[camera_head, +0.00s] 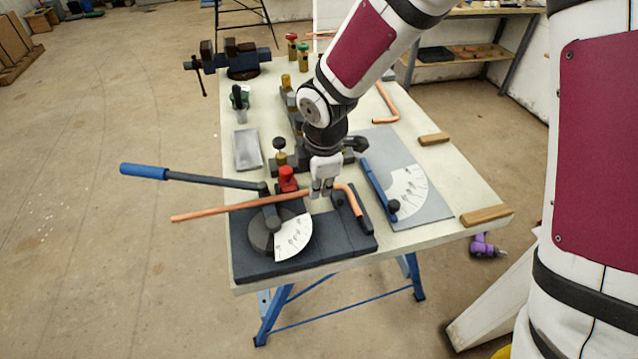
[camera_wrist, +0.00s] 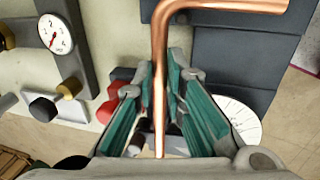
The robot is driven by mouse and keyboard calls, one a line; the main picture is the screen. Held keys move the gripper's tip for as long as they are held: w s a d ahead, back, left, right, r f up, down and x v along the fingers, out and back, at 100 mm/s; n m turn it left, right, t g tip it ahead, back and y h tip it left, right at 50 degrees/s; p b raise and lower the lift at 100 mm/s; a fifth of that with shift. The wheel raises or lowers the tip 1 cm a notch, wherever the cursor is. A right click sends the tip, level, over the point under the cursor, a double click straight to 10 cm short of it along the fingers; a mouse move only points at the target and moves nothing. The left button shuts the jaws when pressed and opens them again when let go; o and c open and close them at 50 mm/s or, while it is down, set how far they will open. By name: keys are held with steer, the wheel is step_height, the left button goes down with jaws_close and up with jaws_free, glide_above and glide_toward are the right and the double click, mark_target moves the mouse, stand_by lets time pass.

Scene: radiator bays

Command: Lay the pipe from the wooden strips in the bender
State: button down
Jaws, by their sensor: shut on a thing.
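The copper pipe (camera_head: 220,210) has one bent end and runs across the bender at the table's front. My gripper (camera_head: 322,190) is shut on the pipe near its bend. In the wrist view, the pipe (camera_wrist: 160,45) passes between the teal finger pads of my gripper (camera_wrist: 163,80) and bends to the right beyond them. The bender has a dark base (camera_head: 300,264), a white scale and a blue-handled lever (camera_head: 210,180). The lever crosses the pipe near the round former. I cannot tell whether the pipe rests in the groove. Two wooden strips (camera_head: 433,139) (camera_head: 486,215) lie bare on the right.
A grey plate with an angle scale (camera_head: 408,190) and a blue arm lies right of the bender. Behind are a grey tray (camera_head: 247,150), a vise (camera_head: 240,62), gauges and valves. Another bent copper pipe (camera_head: 388,112) lies farther back. A red-topped part (camera_head: 287,178) stands close behind the pipe.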

steer(key=shift+s+b+x, duration=0.15)
steer(key=shift+b+x, duration=0.35)
steer(key=shift+x, duration=0.2)
steer(key=shift+s+b+x, duration=0.15)
steer(key=shift+b+x, duration=0.3)
steer(key=shift+x, duration=0.25)
stand_by(0.5)
steer(key=c, duration=1.6)
jaws_free()
steer(key=shift+o, duration=0.2)
steer(key=a+v, duration=0.1)
steer(key=v, duration=1.1)
steer(key=s+d+r+m+h, duration=0.1)
steer(key=s+d+r+m, duration=0.35)
steer(key=d, duration=0.25)
steer(key=s+d+r+m, duration=0.3)
steer(key=d+r+m, duration=0.1)
steer(key=d+m, duration=0.15)
steer(key=s+d+r+m+t, duration=0.1)
steer(key=s+d+r+m, duration=0.1)
steer(key=s+d+m, duration=0.6)
steer(key=s+m, duration=0.3)
steer(key=s, duration=0.1)
steer(key=shift+s+r+t+p, duration=0.2)
steer(key=shift+t+p, duration=0.1)
steer(key=shift+t, duration=0.1)
